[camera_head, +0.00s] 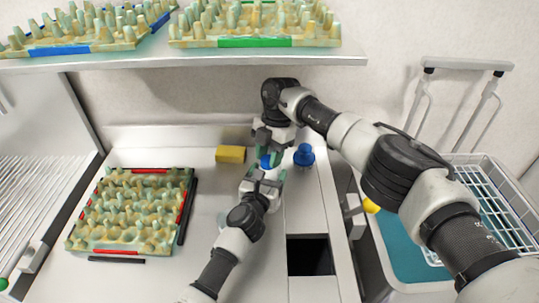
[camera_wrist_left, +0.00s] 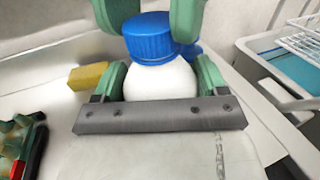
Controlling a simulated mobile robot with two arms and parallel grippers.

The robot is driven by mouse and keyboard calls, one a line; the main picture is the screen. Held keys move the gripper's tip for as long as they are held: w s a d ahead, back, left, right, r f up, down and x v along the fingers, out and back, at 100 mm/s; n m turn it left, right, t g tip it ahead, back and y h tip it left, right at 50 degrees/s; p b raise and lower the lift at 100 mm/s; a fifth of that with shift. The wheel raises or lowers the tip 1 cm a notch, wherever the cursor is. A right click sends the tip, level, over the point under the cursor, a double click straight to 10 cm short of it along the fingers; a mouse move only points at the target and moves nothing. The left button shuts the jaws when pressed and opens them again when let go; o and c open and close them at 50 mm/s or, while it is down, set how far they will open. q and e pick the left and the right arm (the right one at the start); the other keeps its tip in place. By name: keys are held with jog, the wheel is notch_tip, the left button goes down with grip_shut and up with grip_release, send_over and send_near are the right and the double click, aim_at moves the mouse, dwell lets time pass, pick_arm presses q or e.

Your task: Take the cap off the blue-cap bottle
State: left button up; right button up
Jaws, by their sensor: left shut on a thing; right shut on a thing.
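The white bottle (camera_wrist_left: 160,84) stands upright in the left wrist view, with its ribbed blue cap (camera_wrist_left: 150,38) on top. The blue cap also shows in the head view (camera_head: 265,162) between my two grippers; the bottle body is mostly hidden there. My left gripper (camera_head: 264,177) is shut on the bottle body, one green-padded finger on each side. My right gripper (camera_head: 268,148) comes from above and is shut on the cap, its green fingers flanking it in the left wrist view. The cap sits on the bottle with no clear gap visible.
A blue object (camera_head: 304,155) stands close to the right of my grippers. A yellow block (camera_head: 231,154) lies to the left. An egg tray (camera_head: 86,241) is on the table's left; more trays stand on the shelf (camera_head: 300,57) above. A dark opening (camera_head: 309,256) is at front right.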

jog(key=n+h, duration=0.1)
jog(key=n, duration=0.2)
jog(key=shift+a+n+g, duration=0.1)
jog(key=shift+n+g, duration=0.2)
jog(key=shift+n, duration=0.1)
jog(key=n, duration=0.3)
jog(key=shift+h, duration=0.4)
jog(key=o, duration=1)
jog(key=shift+s+v, duration=0.2)
jog(key=shift+v, duration=0.55)
jog(key=shift+s+v, duration=0.15)
jog(key=shift+v, duration=0.6)
jog(key=shift+s+v, duration=0.2)
jog(key=shift+v, duration=0.55)
jog(key=shift+r, duration=0.1)
pick_arm(q)
jog(key=o, duration=1.7)
